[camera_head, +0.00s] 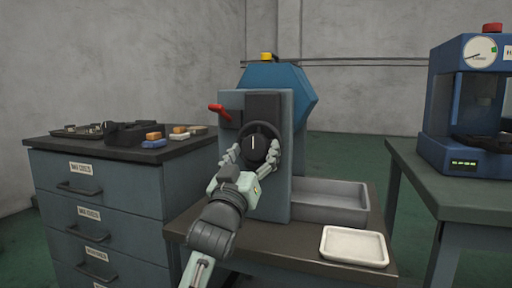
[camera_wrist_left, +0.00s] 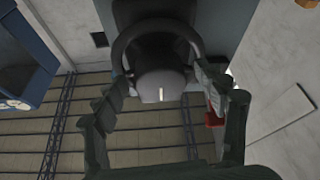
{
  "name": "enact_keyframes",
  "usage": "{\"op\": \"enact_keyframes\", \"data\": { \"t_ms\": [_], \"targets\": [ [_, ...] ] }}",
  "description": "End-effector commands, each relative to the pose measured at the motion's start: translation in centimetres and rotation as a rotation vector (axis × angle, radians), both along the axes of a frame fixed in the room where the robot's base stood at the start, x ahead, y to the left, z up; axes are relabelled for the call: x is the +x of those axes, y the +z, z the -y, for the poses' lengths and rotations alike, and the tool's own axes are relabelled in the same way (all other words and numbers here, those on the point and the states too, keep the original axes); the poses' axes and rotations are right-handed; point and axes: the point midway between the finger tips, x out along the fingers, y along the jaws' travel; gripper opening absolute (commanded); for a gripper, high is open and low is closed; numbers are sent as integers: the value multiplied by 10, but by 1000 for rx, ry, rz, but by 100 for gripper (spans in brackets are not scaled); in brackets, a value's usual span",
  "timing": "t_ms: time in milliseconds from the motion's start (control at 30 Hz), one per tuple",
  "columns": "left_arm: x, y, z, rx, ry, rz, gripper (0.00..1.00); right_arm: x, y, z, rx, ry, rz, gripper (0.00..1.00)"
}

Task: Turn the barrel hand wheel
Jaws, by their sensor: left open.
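The barrel hand wheel (camera_head: 260,146) is a dark round wheel with a pale line on its hub, on the front of a grey machine (camera_head: 234,104) with a blue hexagonal barrel (camera_head: 284,82). My left gripper (camera_head: 254,156) is open, with its fingers on either side of the wheel. In the left wrist view the wheel (camera_wrist_left: 157,30) lies between the spread fingertips of the gripper (camera_wrist_left: 163,92); I cannot tell whether they touch its rim. The hub's pale mark is near vertical in the head view. My right gripper is not in view.
A red lever (camera_head: 219,111) sticks out left of the wheel. A drawer cabinet (camera_head: 120,190) with tools and blocks on top stands at left. A grey bin (camera_head: 330,202) and a white tray (camera_head: 354,246) are at right on the bench. A blue press (camera_head: 470,110) stands far right.

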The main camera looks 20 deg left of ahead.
Motion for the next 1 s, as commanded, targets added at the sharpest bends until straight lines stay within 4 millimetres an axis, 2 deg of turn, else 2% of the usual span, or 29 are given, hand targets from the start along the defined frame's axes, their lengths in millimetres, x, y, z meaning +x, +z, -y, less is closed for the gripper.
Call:
{"op": "enact_keyframes", "data": {
  "t_ms": [200,467,833,867,1000],
  "targets": [
    [15,6,0,1,1,1,71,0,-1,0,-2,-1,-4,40],
    [16,7,0,1,0,0,70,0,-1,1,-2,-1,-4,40],
    [16,6,0,0,0,0,24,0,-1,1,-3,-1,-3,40],
    [16,6,0,0,0,0,21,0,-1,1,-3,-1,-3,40],
    [16,7,0,4,0,0,21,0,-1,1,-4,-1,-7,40]
  ]
}}
